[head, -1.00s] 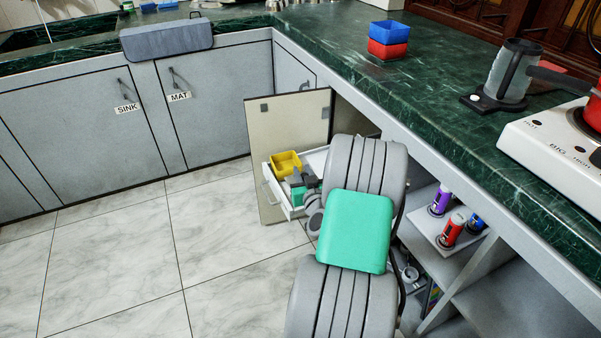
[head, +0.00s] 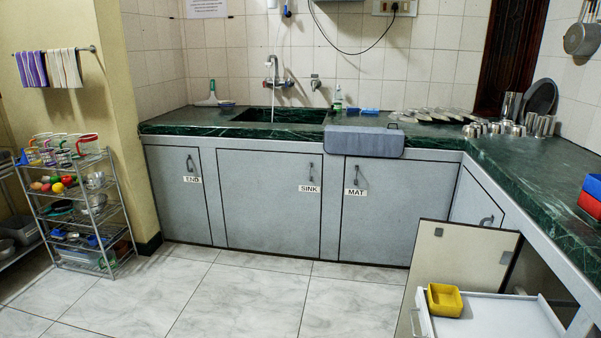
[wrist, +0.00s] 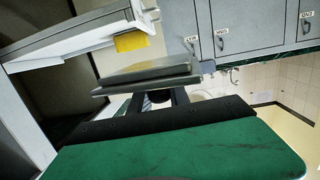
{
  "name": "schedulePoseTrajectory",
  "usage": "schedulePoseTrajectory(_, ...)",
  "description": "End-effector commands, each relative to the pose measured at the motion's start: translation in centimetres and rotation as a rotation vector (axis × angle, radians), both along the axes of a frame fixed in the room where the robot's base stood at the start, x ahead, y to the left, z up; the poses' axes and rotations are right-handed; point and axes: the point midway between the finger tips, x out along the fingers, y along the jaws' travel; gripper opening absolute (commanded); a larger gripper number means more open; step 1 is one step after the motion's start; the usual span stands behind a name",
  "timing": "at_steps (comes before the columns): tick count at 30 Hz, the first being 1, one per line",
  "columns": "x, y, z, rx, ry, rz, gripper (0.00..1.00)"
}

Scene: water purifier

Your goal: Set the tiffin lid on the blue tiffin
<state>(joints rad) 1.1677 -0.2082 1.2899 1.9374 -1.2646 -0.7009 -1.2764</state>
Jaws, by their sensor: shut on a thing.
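A flat grey rectangular piece (wrist: 148,74), which looks like the tiffin lid, is held in my gripper (wrist: 155,97) in the wrist view. The dark fingers are shut on it, and it is tilted in that picture. The blue tiffin (head: 594,185) sits on a red box (head: 590,205) on the green counter, at the right edge of the head view and partly cut off. My gripper is out of the head view and apart from the blue tiffin.
An open white drawer (head: 490,315) holds a yellow box (head: 444,300), beside an open cabinet door (head: 460,270). A grey mat (head: 363,141) hangs over the counter edge. A wire rack (head: 80,210) stands left. The tiled floor (head: 230,295) between is clear.

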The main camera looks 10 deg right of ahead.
Motion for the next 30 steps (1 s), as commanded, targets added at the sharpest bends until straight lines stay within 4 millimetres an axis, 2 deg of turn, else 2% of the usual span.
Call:
schedulePoseTrajectory(8, 1.8, 4.1, 5.0, -0.009, -0.003, 0.154, 0.0)
schedulePoseTrajectory(14, 3.7, 7.2, 9.6, -0.012, -0.004, 0.26, 0.0)
schedulePoseTrajectory(17, 4.8, 9.4, 12.8, -0.013, -0.005, 0.321, 0.0)
schedulePoseTrajectory(21, 6.2, 13.3, 17.6, -0.013, -0.006, 0.416, 0.0)
schedulePoseTrajectory(24, 6.7, 16.1, 20.3, -0.011, -0.005, 0.479, 0.0)
schedulePoseTrajectory(30, 6.9, 20.9, 23.5, -0.005, -0.002, 0.581, 0.0)
